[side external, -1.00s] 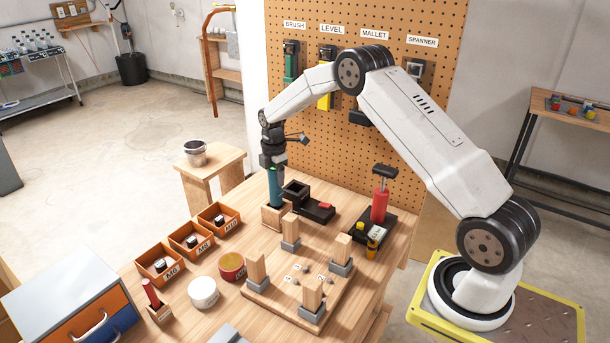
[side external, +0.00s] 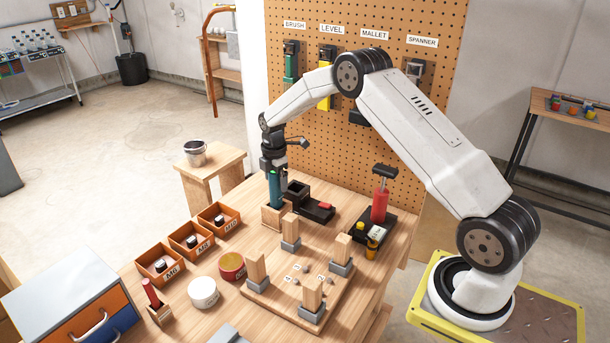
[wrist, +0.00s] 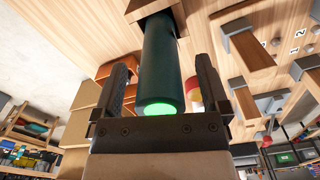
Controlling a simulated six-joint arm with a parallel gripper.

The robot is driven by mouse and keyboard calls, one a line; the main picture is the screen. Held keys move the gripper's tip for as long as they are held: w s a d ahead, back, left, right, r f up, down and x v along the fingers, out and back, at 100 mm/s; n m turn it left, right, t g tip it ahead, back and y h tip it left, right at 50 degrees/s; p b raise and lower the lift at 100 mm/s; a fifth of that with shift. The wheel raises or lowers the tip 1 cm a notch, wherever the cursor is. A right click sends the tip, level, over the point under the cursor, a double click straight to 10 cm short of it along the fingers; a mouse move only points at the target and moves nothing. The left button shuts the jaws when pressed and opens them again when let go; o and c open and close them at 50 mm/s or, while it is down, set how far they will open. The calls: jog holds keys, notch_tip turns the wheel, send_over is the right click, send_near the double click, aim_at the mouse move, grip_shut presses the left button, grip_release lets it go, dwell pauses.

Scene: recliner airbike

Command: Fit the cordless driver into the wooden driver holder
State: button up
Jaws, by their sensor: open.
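The cordless driver (side external: 274,190) is a dark teal cylinder standing upright with its lower end inside the wooden driver holder (side external: 270,220). In the wrist view the driver (wrist: 162,60) shows a glowing green end close to my gripper's palm, and its far end enters the wooden holder (wrist: 146,5). My gripper (side external: 275,172) is at the driver's top. Its two fingers (wrist: 162,88) stand open on either side of the driver, with visible gaps. How deep the driver sits is hidden by the holder's walls.
A black stand (side external: 318,209) is close to the holder's right. A wooden board with upright posts (side external: 290,232) stands in front. Orange bins (side external: 217,218) are to the left, and a red tool (side external: 380,203) on a black base is to the right. The pegboard (side external: 410,140) rises behind.

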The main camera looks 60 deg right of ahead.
jog(key=shift+r, duration=3.95)
jog(key=shift+s+a+r, duration=0.15)
jog(key=shift+s+a, duration=0.05)
jog(key=shift+a, duration=0.2)
jog(key=s+a+m+t, duration=0.1)
jog(key=s+a+m, duration=0.6)
jog(key=s, duration=0.5)
jog(key=s+a+m+t, duration=0.1)
jog(key=s+a+m, duration=0.7)
jog(key=s, duration=0.5)
jog(key=shift+s+a+r+t, duration=0.2)
jog(key=shift+a+r+t, duration=0.1)
jog(key=shift+a, duration=0.45)
